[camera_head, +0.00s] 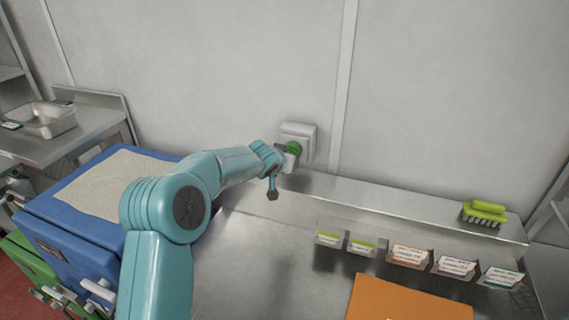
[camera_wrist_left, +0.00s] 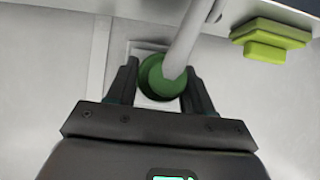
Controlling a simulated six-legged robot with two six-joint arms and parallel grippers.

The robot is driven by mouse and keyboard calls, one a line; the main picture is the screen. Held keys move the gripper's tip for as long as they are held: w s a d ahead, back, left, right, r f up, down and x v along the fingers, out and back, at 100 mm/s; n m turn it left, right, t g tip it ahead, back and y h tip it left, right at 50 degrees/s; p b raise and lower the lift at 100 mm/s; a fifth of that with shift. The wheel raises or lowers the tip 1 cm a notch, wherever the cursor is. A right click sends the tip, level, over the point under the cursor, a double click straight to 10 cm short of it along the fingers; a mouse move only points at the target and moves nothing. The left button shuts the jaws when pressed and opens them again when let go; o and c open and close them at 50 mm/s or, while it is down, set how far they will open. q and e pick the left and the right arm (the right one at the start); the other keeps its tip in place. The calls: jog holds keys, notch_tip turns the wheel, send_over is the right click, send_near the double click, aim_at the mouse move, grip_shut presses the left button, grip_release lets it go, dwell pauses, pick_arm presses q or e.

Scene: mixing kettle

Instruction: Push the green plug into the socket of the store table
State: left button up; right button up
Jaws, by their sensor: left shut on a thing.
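The green plug (camera_head: 294,147) is at the white socket (camera_head: 300,130) on the wall behind the steel table. My left gripper (camera_head: 282,152) is shut on the plug, and its arm comes in from the left. In the left wrist view the round green plug (camera_wrist_left: 162,78) sits between the two dark fingers of the left gripper (camera_wrist_left: 161,88), with a pale rod or cable in front of it. The socket plate (camera_wrist_left: 148,47) shows behind the plug. I cannot tell how deep the plug sits in the socket. My right gripper is not in view.
A steel ledge (camera_head: 400,203) runs along the wall, with a green brush (camera_head: 484,212) at its right end. Several labelled card holders (camera_head: 410,255) line its front. An orange board (camera_head: 405,300) lies on the table. A blue bin (camera_head: 75,220) stands at the left.

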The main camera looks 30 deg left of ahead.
pick_arm(q)
jog(key=shift+w+a+r, duration=0.15)
jog(key=shift+w+r, duration=0.05)
jog(key=shift+w, duration=0.1)
dwell(0.5)
jog(key=o, duration=1.1)
jog(key=shift+c, duration=0.2)
jog(key=shift+o, duration=0.4)
jog(key=shift+w+f, duration=0.1)
jog(key=shift+f, duration=0.1)
jog(key=o, duration=0.4)
jog(key=shift+c, duration=0.2)
jog(key=shift+r, duration=0.1)
jog(key=v, duration=0.7)
